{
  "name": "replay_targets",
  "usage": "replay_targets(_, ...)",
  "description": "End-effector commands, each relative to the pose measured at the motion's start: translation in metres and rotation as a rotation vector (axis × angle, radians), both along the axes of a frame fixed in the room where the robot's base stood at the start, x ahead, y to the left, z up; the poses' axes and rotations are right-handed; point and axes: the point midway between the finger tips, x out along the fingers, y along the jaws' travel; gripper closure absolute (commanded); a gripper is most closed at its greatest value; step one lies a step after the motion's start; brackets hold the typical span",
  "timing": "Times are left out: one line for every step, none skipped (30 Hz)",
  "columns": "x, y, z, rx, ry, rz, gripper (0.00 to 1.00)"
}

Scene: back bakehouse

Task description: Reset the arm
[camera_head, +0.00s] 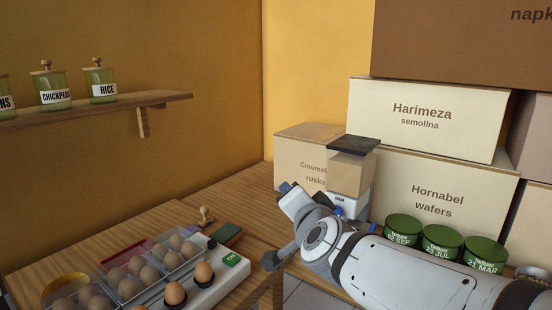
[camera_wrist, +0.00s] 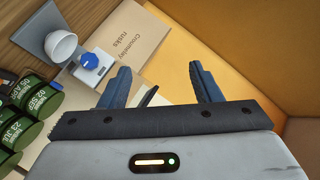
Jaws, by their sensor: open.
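My gripper (camera_wrist: 162,86) is open in the wrist view, with its two dark blue fingers apart and nothing between them. Beyond the fingers are a yellow wall and the rusks box (camera_wrist: 128,32). In the head view my arm reaches in from the lower right, and the gripper end is up in front of the rusks box (camera_head: 290,150), left of the small appliance with a dark lid (camera_head: 351,145). Only part of the gripper shows there, and its fingers are hard to make out.
Several eggs lie in a clear tray (camera_head: 118,301) beside a white device with a green display (camera_head: 231,261). A stamp (camera_head: 206,215) stands behind. Green tins (camera_head: 442,240) stand beside my arm, before the wafers box (camera_head: 437,194). A jar shelf (camera_head: 100,108) is upper left.

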Motion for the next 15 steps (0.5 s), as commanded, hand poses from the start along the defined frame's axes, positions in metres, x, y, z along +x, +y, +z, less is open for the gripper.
replay_targets(-0.005,-0.001,0.007,-0.057,0.046,0.043,0.42)
replay_targets(-0.009,-0.001,0.003,-0.092,0.079,0.075,0.42)
replay_targets(-0.014,-0.001,-0.002,-0.141,0.122,0.113,0.42)
replay_targets(-0.019,-0.002,-0.005,-0.17,0.155,0.143,0.42)
replay_targets(-0.024,-0.004,-0.009,-0.204,0.191,0.17,0.42)
replay_targets(-0.032,-0.008,-0.015,-0.256,0.246,0.198,0.42)
replay_targets(-0.038,-0.011,-0.02,-0.293,0.286,0.223,0.42)
replay_targets(-0.045,-0.015,-0.024,-0.33,0.324,0.249,0.42)
replay_targets(-0.054,-0.02,-0.029,-0.375,0.378,0.283,0.42)
replay_targets(-0.062,-0.024,-0.033,-0.409,0.421,0.307,0.42)
replay_targets(-0.07,-0.029,-0.036,-0.444,0.463,0.331,0.42)
replay_targets(-0.082,-0.036,-0.041,-0.487,0.523,0.361,0.42)
replay_targets(-0.091,-0.042,-0.043,-0.518,0.567,0.382,0.42)
replay_targets(-0.1,-0.049,-0.046,-0.548,0.611,0.402,0.42)
replay_targets(-0.112,-0.057,-0.049,-0.584,0.671,0.426,0.42)
